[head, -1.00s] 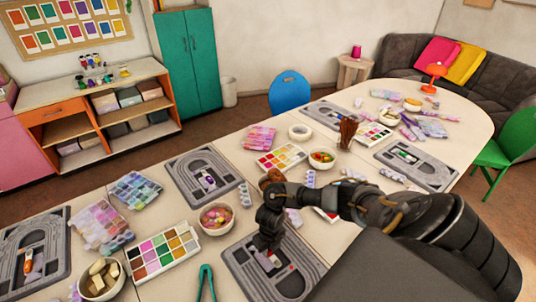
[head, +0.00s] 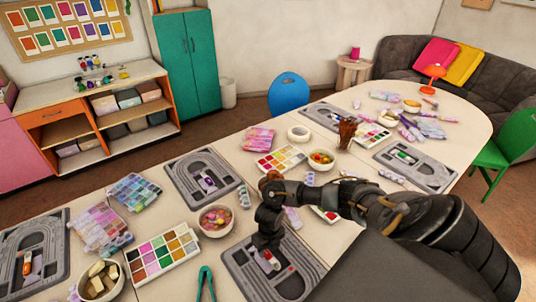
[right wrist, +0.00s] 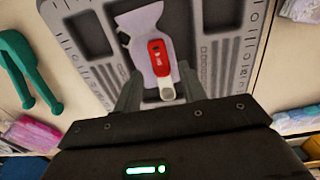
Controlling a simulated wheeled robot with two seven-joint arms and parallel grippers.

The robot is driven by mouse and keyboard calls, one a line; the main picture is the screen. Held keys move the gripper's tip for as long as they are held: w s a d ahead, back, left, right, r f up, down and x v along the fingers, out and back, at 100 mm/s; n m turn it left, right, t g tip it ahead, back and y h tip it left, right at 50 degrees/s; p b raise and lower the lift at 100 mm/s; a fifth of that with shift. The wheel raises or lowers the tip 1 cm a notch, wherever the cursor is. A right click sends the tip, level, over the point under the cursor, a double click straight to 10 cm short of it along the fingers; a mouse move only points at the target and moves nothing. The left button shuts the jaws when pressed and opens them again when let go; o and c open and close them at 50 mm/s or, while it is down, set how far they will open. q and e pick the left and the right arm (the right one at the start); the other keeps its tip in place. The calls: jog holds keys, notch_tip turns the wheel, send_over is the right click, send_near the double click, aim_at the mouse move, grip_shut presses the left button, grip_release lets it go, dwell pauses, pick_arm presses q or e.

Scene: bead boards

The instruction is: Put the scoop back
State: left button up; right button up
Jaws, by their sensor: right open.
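A pale lavender scoop with a red grip and a grey handle end (right wrist: 158,52) lies on the grey bead board (right wrist: 188,25) in the right wrist view. In the head view only a small red and white part of the scoop (head: 272,260) shows beside my gripper, on the board nearest me (head: 290,285). My right gripper (head: 268,243) points down over this board, open. In the right wrist view its two fingers (right wrist: 158,88) stand on either side of the scoop's handle end, with gaps. My left gripper is not in view.
Teal tongs (head: 205,284) lie left of the board. A bowl of beads (head: 216,220) and a paint-like colour tray (head: 160,255) stand near. Other grey boards (head: 178,170) with their own scoops lie along the crowded table. Little free room surrounds the board.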

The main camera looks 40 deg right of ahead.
aim_at(268, 254)
notch_tip(268, 254, up, 11)
jog(key=p, duration=0.1)
jog(key=shift+s+d+f+p, duration=0.15)
jog(key=shift+f+p, duration=0.05)
jog(key=shift+p, duration=0.1)
dwell(0.4)
